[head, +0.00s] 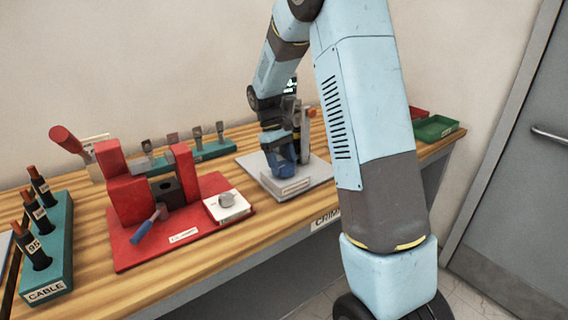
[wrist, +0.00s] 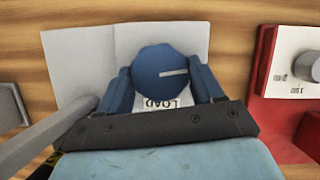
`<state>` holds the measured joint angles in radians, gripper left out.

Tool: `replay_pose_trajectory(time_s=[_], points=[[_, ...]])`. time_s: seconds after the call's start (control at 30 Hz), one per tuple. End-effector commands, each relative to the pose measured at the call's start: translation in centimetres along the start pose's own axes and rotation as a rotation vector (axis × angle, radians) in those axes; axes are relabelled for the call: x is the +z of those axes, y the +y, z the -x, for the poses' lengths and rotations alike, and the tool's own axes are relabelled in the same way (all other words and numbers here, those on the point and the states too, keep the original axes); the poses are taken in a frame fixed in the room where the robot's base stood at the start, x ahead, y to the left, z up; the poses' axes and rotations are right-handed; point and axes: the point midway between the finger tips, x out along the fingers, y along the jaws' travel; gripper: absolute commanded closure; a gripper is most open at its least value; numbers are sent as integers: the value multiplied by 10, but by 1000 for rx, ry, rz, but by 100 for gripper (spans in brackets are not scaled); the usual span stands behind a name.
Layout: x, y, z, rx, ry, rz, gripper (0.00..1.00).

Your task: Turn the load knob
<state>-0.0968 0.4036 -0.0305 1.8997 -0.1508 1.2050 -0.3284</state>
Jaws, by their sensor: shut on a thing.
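The load knob (wrist: 160,78) is a blue, many-sided knob with a pale pointer line that points right in the wrist view. A plate marked LOAD (wrist: 163,103) shows just below it. My gripper (wrist: 163,88) has its blue fingers on the left and right sides of the knob and is shut on it. In the head view my gripper (head: 284,158) reaches down to the grey-white base plate (head: 313,175) on the bench. The knob itself is hard to make out from my fingers there.
A red crimping fixture (head: 125,240) with a grey knob on a white panel (head: 226,206) stands left of the base plate. A cable rack (head: 60,250) is at far left. Green (head: 435,128) and red trays sit at the bench's right end. A grey bar (wrist: 45,135) crosses the wrist view's left.

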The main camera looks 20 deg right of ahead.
Motion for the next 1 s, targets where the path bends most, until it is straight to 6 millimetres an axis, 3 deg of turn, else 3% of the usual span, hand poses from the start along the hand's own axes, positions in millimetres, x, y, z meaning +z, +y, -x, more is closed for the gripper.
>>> replay_pose_trajectory(time_s=[0.5, 1.0], points=[[0, 4, 1, -132, 6, -325, 64], [0, 4, 0, -161, 4, -392, 64]])
